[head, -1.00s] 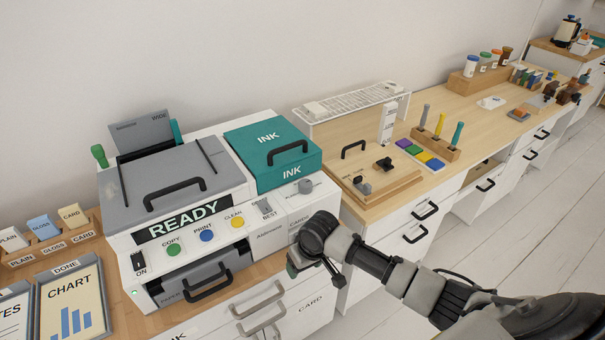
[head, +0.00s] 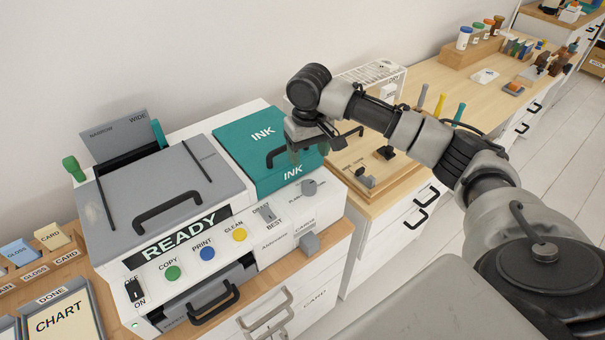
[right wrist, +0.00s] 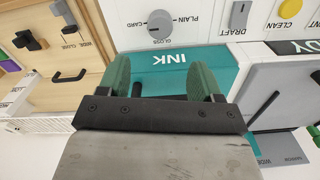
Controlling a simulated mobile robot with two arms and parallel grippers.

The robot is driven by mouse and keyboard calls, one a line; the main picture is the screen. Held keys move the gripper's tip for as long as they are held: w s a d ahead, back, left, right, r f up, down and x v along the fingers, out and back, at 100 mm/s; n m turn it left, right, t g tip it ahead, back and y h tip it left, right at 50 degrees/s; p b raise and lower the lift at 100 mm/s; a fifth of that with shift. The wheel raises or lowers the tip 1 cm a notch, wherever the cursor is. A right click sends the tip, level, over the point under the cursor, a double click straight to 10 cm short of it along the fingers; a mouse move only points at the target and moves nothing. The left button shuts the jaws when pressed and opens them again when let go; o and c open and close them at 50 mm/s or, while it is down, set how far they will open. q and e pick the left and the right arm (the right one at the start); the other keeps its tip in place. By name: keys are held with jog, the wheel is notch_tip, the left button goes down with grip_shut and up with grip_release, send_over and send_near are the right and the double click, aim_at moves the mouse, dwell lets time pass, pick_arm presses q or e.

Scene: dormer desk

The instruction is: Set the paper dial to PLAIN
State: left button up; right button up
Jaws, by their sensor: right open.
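The paper dial (head: 309,187) is a round grey knob on the right of the printer's front, below the teal INK lid. In the right wrist view the dial (right wrist: 160,24) shows upside down among the words PLAIN, GLOSS and CARD. A short dark mark on it seems to lie toward the CARD side. My right gripper (head: 307,150) is over the INK lid, above and behind the dial. Its green pads are apart and empty in the right wrist view (right wrist: 162,80), with the dial beyond them, untouched. My left gripper is not in view.
The INK lid's black handle (head: 315,146) is close beside my right gripper. The printer (head: 160,190) has another grey lid with a handle, and its screen reads READY. A grey knob (head: 310,243) sticks out below the dial. A wooden board (head: 385,180) stands to the right.

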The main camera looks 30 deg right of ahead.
aim_at(309, 184)
jog(key=f, duration=0.4)
jog(key=s+f, duration=0.1)
jog(key=f, duration=0.1)
jog(key=shift+f, duration=0.1)
jog(key=shift+w+f+p, duration=0.15)
jog(key=shift+f+p, duration=0.2)
jog(key=shift+f, duration=1.4)
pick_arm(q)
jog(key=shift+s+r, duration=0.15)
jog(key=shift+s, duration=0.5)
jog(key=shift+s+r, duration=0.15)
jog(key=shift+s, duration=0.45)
pick_arm(e)
jog(key=c, duration=0.4)
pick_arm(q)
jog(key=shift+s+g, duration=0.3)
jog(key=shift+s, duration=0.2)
pick_arm(e)
jog(key=c, duration=0.5)
